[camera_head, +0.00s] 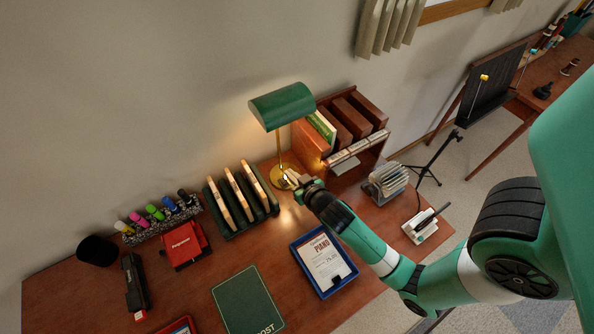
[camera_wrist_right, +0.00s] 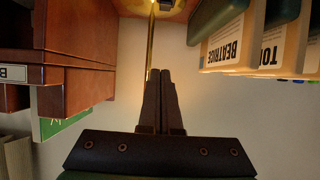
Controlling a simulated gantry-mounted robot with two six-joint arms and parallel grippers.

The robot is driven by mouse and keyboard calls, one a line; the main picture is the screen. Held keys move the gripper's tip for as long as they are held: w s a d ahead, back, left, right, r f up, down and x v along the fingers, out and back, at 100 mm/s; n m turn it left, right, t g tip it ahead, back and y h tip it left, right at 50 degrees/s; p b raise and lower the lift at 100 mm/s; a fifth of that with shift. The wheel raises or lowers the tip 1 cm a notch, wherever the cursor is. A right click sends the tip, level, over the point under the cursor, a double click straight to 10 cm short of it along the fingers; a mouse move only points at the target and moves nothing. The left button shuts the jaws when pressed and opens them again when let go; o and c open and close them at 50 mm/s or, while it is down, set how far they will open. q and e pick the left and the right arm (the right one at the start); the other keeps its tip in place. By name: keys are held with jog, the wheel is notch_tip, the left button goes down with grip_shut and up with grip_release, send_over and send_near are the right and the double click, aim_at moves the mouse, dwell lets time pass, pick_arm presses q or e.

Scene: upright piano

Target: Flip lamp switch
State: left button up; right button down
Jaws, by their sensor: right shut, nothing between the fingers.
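The desk lamp has a green shade (camera_head: 283,106) on a thin brass stem and a round brass base (camera_head: 280,181). A warm glow lies on the wall and desk around it. My right gripper (camera_head: 291,178) is shut and empty, its tips at the lamp's base. In the right wrist view the shut fingers (camera_wrist_right: 161,78) point at the brass base, with the brass stem (camera_wrist_right: 151,45) just left of them. A small dark piece on the base (camera_wrist_right: 166,5) may be the switch; it is cut by the frame edge. I cannot tell whether the tips touch it. My left gripper is not in view.
A green rack of name-labelled wooden pieces (camera_head: 240,200) stands left of the lamp. A wooden shelf with binders (camera_head: 345,130) stands close on its right. A blue tray with a piano sheet (camera_head: 323,262) lies in front, near my right arm.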

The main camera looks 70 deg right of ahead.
jog(key=shift+s+a+r+p, duration=0.2)
jog(key=shift+s+a+r, duration=0.4)
jog(key=shift+r, duration=0.2)
jog(key=shift+s+a+r+p, duration=0.15)
jog(key=shift+s+a+r, duration=0.35)
jog(key=shift+r, duration=0.3)
